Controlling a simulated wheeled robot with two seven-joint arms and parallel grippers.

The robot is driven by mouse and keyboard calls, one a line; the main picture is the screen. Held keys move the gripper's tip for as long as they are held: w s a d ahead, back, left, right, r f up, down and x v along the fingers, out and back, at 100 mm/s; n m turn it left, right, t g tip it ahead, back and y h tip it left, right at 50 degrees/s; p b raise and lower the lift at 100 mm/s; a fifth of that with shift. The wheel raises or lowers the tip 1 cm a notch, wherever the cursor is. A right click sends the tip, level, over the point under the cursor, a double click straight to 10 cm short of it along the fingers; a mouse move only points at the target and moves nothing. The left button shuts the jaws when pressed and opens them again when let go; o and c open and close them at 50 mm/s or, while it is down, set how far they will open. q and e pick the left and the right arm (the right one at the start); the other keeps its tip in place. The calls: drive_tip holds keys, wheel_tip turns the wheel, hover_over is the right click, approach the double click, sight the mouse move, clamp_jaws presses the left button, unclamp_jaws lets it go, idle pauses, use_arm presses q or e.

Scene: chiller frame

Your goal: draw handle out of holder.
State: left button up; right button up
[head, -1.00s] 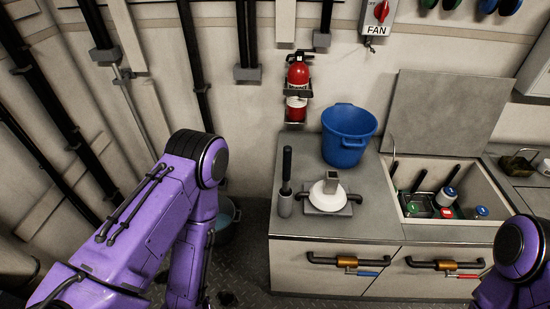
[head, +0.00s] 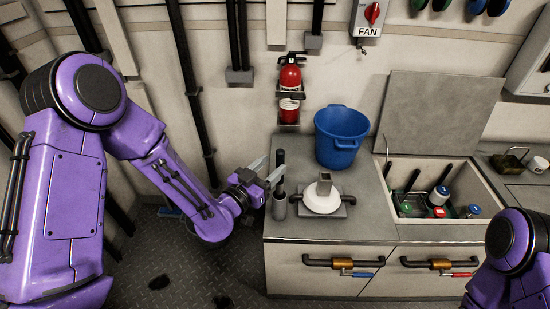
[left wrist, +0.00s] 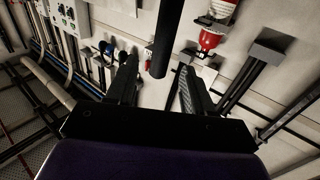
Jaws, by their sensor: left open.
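The handle (head: 281,181) is a dark upright rod standing in a small grey cylindrical holder (head: 280,208) at the counter's left edge. My left gripper (head: 269,169) is at the left of the rod, level with its upper part, with its jaws open. In the left wrist view the dark handle (left wrist: 163,40) shows in the gap between the two open fingers (left wrist: 158,62). I cannot tell whether either finger touches it. The handle's lower end is hidden inside the holder. My right gripper is not in view; only part of my right arm shows.
A white round item on a grey plate (head: 322,197) sits just right of the holder. A blue bucket (head: 341,138) stands behind it. An open bin (head: 440,190) with bottles is further right. A fire extinguisher (head: 290,77) hangs on the wall above.

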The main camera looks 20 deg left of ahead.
sight(278, 160)
use_arm(q)
drive_tip(key=p+x, duration=0.1)
drive_tip(key=x, duration=0.4)
